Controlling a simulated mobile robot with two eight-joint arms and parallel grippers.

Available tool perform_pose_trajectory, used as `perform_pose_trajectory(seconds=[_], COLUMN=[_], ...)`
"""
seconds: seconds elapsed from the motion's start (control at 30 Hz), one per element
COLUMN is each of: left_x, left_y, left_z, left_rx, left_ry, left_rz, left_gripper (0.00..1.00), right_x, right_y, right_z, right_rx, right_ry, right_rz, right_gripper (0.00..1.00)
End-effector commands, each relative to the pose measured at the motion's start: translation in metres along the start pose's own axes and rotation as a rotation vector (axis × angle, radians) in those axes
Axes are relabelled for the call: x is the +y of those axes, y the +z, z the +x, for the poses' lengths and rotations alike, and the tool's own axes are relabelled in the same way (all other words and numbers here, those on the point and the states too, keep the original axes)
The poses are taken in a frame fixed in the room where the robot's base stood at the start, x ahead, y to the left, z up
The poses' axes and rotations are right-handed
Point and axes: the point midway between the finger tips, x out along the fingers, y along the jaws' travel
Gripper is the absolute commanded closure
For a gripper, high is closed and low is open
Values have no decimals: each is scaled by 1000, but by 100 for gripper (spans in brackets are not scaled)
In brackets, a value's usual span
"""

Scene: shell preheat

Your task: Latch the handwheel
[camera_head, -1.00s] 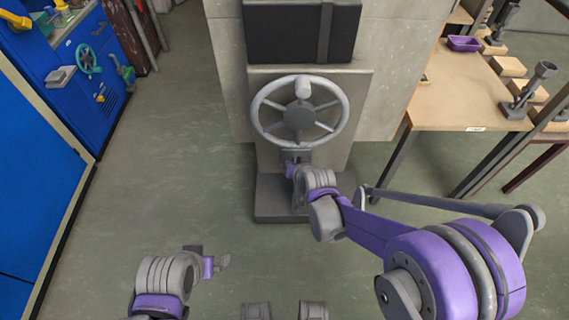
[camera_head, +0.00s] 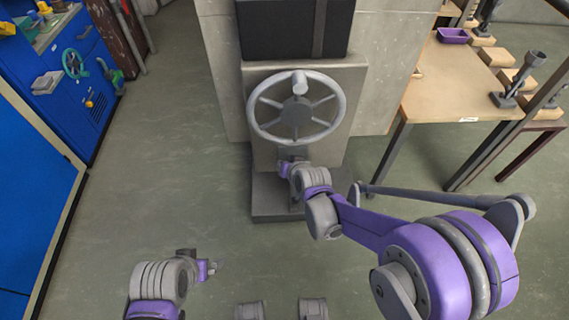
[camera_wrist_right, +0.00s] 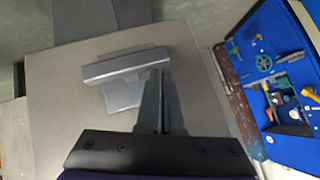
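The grey handwheel (camera_head: 258,112) stands upright on the front of a grey pedestal (camera_head: 345,85), with a light knob (camera_head: 299,83) near the top of its rim. My right gripper (camera_head: 284,164) is just below the wheel, in front of the pedestal. In the right wrist view a grey latch-like bar with a plate (camera_wrist_right: 125,68) lies on the pedestal face. My right gripper's dark fingers (camera_wrist_right: 160,85) are together beside its right end, with nothing visible between them; I cannot tell if they touch it. My left gripper (camera_head: 214,267) is low at the left, away from the wheel; its fingers are too small to judge.
A black box (camera_head: 280,30) sits above the wheel. A wooden workbench (camera_head: 445,85) with a purple tray (camera_head: 453,36) stands at the right. A blue cabinet (camera_head: 85,65) with a green wheel stands at the left. The floor between is clear.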

Motion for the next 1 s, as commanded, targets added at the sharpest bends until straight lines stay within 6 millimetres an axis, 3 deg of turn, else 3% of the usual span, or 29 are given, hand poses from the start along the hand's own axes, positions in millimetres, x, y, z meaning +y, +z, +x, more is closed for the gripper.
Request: perform_pose_trajectory(seconds=[0.27,0.47,0.57,0.8,1.0], left_x=[0,0,0,0,0], left_y=[0,-8,-15,-17,-20], left_z=[-1,-21,-37,-42,-48], left_rx=[0,8,14,16,18], left_ry=[0,0,0,0,0], left_rz=[0,0,0,0,0], left_gripper=[0,0,0,0,0], right_x=[-2,-10,-17,-29,-36], right_y=[0,-21,-38,-30,-28], right_z=[-1,-17,-32,-84,-112], right_rx=[-2,1,2,0,0], right_ry=[-2,-1,-1,-1,-1], right_rz=[0,0,0,-1,0], right_gripper=[100,100,100,100,100])
